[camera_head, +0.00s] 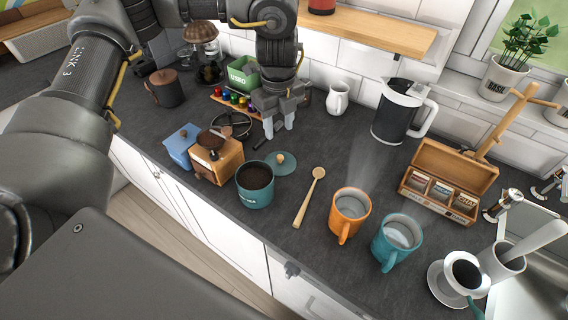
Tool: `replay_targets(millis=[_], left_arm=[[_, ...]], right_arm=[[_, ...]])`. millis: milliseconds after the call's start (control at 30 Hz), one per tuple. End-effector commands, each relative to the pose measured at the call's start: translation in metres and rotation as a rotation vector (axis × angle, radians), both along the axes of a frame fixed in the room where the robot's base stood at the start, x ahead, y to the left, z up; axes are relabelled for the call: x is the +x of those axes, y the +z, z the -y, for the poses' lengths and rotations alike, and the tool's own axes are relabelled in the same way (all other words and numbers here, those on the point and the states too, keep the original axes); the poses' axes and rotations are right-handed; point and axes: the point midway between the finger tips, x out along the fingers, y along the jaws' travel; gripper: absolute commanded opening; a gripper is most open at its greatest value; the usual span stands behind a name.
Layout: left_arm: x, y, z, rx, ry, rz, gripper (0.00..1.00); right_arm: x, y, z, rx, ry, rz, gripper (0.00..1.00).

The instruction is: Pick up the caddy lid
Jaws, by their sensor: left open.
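The caddy lid (287,169) is a teal disc with a wooden knob. It lies on the worktop, behind and to the right of the teal caddy (255,195). The caddy stands uncovered and is full of dark grounds. My left gripper (279,130) points down, just beyond the lid in the picture. Its pale fingers are apart with nothing between them, and it does not touch the lid. My right gripper is not in view.
A wooden grinder (222,163) and blue box (183,144) stand left of the caddy. A wooden spoon (308,198), an orange mug (348,213) and a teal mug (396,242) lie to the right. Bare worktop separates the lid from the kettle (397,112).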

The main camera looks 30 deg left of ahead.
Motion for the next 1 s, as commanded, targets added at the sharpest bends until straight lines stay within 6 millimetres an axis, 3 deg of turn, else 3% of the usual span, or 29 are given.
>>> replay_targets(millis=[167,300,500,833,1000], left_arm=[[0.001,-0.005,0.003,0.000,-0.005,-0.001,0.43],[0.001,-0.022,0.003,-0.002,-0.007,-0.005,0.43],[0.001,-0.051,0.003,-0.001,-0.006,-0.004,0.43],[0.001,-0.064,0.001,-0.001,-0.003,-0.002,0.43],[0.001,-0.087,-0.002,-0.002,-0.001,-0.005,0.43]], right_arm=[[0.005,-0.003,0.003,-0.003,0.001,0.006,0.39],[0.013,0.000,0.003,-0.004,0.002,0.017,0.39],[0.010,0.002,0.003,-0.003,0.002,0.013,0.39],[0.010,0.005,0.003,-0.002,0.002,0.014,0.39],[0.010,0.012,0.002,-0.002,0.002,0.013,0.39]])
